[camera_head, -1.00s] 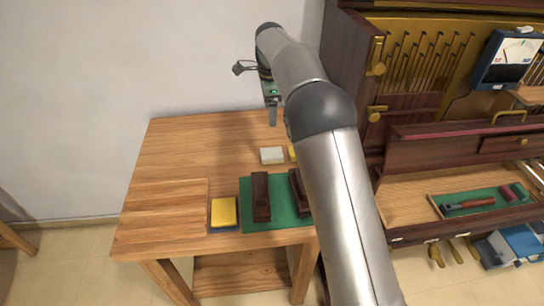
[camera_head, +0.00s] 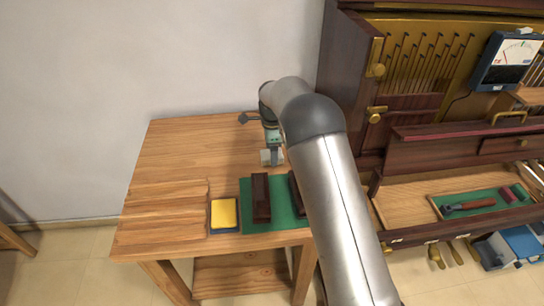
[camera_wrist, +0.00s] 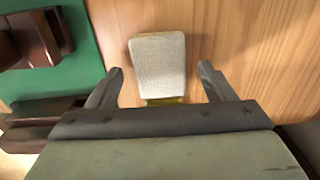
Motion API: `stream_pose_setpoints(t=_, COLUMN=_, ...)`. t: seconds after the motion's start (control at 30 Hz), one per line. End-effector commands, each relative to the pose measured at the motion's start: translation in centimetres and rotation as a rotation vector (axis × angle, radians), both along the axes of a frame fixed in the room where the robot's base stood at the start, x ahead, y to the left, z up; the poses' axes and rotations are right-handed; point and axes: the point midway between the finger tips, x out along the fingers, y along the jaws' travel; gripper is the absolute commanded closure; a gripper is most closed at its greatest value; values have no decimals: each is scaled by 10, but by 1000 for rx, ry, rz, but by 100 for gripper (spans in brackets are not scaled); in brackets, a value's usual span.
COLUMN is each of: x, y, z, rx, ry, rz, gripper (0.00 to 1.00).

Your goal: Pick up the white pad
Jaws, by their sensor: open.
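The white pad (camera_wrist: 160,62) lies on the wooden table between and just beyond my two open fingertips in the wrist view. It is a pale, slightly tapered block. In the head view the white pad (camera_head: 265,157) shows only in part, behind my gripper. My gripper (camera_wrist: 160,80) is open and empty, with one finger on each side of the pad's near end. In the head view my gripper (camera_head: 272,158) is low over the table at the pad. A yellow piece (camera_wrist: 165,101) shows at the pad's near end, mostly hidden by the gripper body.
A green mat (camera_head: 250,217) holds dark wooden blocks (camera_head: 261,198). A yellow pad on a blue one (camera_head: 224,213) sits left of the mat. The piano cabinet (camera_head: 345,90) stands to the right. The table (camera_head: 175,150) is clear at left and back.

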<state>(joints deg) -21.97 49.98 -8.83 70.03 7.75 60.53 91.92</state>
Motion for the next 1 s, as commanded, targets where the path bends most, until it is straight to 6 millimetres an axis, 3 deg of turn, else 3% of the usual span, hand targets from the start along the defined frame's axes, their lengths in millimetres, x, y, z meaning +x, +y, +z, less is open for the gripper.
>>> stream_pose_setpoints(t=0.3, x=0, y=0, z=-8, rx=0, ry=0, rz=0, gripper=24)
stream_pose_setpoints(t=0.5, x=0, y=0, z=-8, rx=0, ry=0, rz=0, gripper=72)
stream_pose_setpoints(t=0.83, x=0, y=0, z=-6, rx=0, ry=0, rz=0, gripper=75)
stream_pose_setpoints(t=1.0, x=1, y=1, z=7, rx=1, ry=-3, rz=0, gripper=75)
